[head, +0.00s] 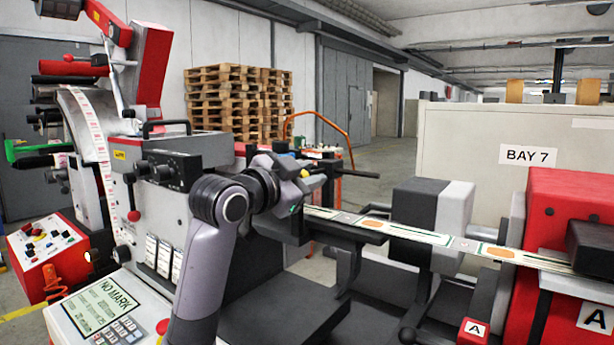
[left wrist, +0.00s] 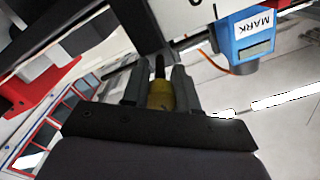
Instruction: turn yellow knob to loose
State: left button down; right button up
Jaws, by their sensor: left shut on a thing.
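The yellow knob (left wrist: 160,95) shows in the left wrist view, upright between the two dark fingers of my left gripper (left wrist: 157,88). The fingers are shut on it, one on each side, and a dark stem stands up behind it. In the head view my left gripper (head: 293,172) is at the middle of the label machine, beside the label strip. My right gripper is in neither view.
A blue sensor block (left wrist: 244,52) marked MARK is close to the right of my left gripper. The label strip (head: 400,231) runs right to a red unit (head: 565,215). A panel reading NO MARK (head: 108,305) stands at front left. Pallets (head: 237,100) are far behind.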

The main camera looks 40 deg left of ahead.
pick_arm(q)
jog(key=n, duration=1.2)
jog(key=shift+n, duration=1.9)
jog(key=c, duration=0.9)
grip_release()
jog(key=shift+o, duration=0.2)
